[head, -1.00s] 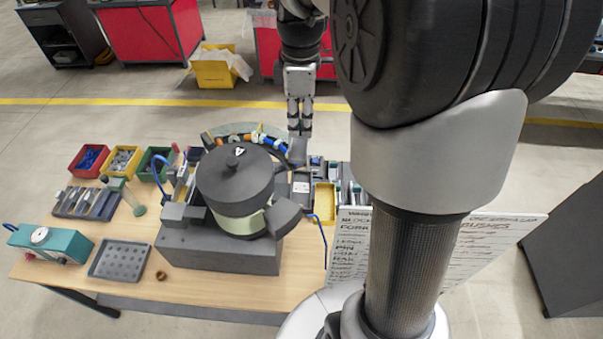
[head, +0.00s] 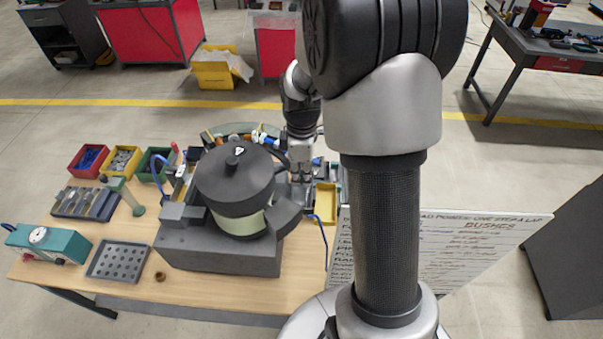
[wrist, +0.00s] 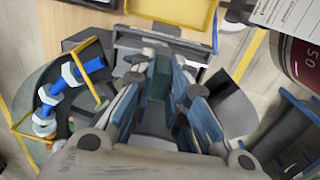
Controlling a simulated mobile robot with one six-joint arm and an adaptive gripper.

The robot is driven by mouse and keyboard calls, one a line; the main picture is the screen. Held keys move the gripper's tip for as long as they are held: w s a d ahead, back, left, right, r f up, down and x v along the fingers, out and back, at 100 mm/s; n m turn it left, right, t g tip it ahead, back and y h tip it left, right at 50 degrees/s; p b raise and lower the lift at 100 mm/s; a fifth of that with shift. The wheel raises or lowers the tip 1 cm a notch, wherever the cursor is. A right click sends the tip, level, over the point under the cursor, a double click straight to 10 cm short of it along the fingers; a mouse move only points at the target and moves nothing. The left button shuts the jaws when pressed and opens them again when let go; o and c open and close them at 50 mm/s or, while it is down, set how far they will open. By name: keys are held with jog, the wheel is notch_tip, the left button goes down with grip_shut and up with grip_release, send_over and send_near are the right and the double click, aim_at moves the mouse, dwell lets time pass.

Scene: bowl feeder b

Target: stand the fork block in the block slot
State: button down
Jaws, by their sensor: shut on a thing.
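In the head view my gripper (head: 300,176) points down just right of the bowl feeder (head: 234,183), low over the dark trays behind it. In the wrist view my gripper (wrist: 160,95) has its two fingers either side of a narrow dark teal piece (wrist: 159,80). It is shut on this piece, which I take to be the fork block; its shape is mostly hidden by the fingers. A grey, dark-edged holder (wrist: 170,42) lies just beyond the fingertips. I cannot make out the block slot clearly, nor whether the piece touches anything.
A yellow bin (head: 325,205) stands close right of my gripper. The feeder's bowl and grey base stand close on its left. Blue and white parts (wrist: 68,82) lie left in the wrist view. A lettered white board (head: 470,245) stands beyond the table's right edge.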

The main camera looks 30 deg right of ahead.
jog(key=shift+f, duration=0.1)
jog(key=c, duration=1.6)
grip_release()
jog(key=shift+o, duration=0.2)
notch_tip(320, 180, up, 12)
jog(key=s+a+r+m+t, duration=0.2)
jog(key=s+a+r+m, duration=0.3)
jog(key=s+a+r, duration=0.35)
jog(key=s+a+m+t, duration=0.1)
jog(key=s+a+m, duration=0.1)
jog(key=s, duration=0.3)
jog(key=s+a+f+m+t, duration=0.1)
jog(key=s+a+m, duration=0.1)
jog(key=s+m, duration=0.2)
jog(key=shift+s+f+t, duration=0.2)
jog(key=shift+s+t, duration=0.1)
jog(key=shift+s, duration=0.8)
